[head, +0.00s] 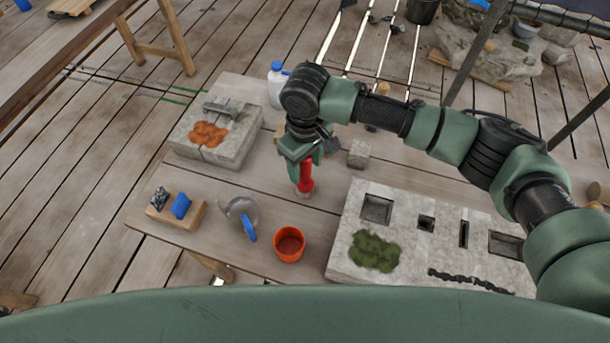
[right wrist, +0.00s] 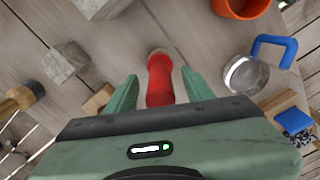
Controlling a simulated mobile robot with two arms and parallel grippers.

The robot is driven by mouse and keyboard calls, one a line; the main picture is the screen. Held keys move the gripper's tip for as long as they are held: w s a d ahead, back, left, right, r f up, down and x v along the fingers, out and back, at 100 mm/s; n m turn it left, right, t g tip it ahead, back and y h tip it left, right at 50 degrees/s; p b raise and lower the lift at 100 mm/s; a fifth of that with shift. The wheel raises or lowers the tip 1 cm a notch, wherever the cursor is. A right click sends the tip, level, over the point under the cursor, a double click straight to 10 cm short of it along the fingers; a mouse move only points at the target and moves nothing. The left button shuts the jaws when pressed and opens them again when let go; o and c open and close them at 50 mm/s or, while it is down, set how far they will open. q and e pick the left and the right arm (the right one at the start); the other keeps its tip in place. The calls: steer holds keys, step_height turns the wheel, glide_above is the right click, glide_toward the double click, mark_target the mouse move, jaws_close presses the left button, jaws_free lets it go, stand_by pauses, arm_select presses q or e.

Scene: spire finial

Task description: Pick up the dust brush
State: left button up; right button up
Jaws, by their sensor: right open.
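A red-handled object, which looks like the dust brush (head: 305,177), stands on the wooden bench (head: 262,178) under my right gripper (head: 306,163). It has a pale end at the bench top. In the right wrist view the brush (right wrist: 160,82) shows between the two green fingers of my right gripper (right wrist: 160,78). The fingers are open, one on each side of it, with small visible gaps. The near part of the brush is hidden behind the gripper body. My left gripper is not in view.
An orange cup (head: 289,244), a metal mug with a blue handle (head: 241,214) and a wooden block with a blue item (head: 176,209) stand nearby. Stone slabs lie left (head: 218,133) and right (head: 345,237). A small grey cube (head: 358,154) stands close on the right.

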mark_target(305, 173)
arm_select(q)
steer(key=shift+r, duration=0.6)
arm_select(e)
steer(key=shift+f, duration=1.75)
jaws_close()
steer(key=shift+w, duration=0.1)
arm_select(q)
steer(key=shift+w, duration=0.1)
arm_select(e)
steer(key=shift+r, duration=0.15)
arm_select(q)
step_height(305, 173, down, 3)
steer(key=b, duration=0.2)
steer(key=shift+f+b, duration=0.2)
steer(key=shift+b, duration=0.2)
arm_select(e)
step_height(305, 173, up, 20)
